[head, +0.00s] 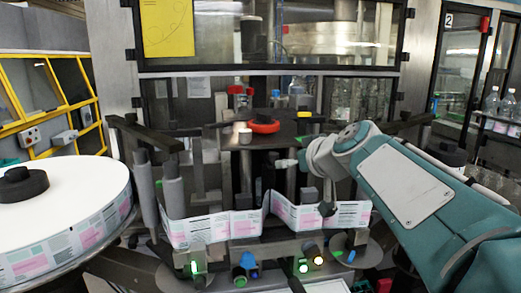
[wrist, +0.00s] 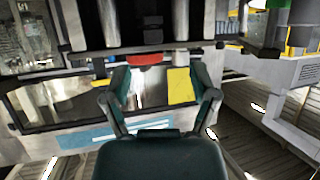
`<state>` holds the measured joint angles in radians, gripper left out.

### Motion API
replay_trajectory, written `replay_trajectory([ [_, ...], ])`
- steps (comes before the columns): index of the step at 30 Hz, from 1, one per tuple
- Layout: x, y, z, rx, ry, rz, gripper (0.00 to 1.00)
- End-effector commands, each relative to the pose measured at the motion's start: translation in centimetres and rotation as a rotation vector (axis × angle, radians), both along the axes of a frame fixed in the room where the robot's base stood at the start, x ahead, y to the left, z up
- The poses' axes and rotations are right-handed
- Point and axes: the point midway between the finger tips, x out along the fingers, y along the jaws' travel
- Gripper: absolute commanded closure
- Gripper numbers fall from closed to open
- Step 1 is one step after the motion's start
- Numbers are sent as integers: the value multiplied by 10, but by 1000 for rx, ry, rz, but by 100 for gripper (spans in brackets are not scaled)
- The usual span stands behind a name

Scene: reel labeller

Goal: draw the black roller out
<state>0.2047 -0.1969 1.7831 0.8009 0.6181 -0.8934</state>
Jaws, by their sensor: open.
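Several dark upright cylinders, one of them a black roller-like post (head: 268,176), stand behind the label strip (head: 235,225) in the head view. I cannot tell which of them is the black roller.
Two grey rollers (head: 173,195) stand at the strip's left. A large white label reel (head: 85,185) with a black hub lies at the far left. A red ring (head: 265,126) sits behind the posts. Glass doors close off the back.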

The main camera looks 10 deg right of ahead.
Motion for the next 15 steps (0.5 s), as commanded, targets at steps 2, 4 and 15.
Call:
replay_trajectory([
  [2,9,-5,8,-3,-29,-2,24],
  [4,13,-6,11,-4,-39,-3,24],
  [15,60,6,-11,-5,-37,-1,24],
])
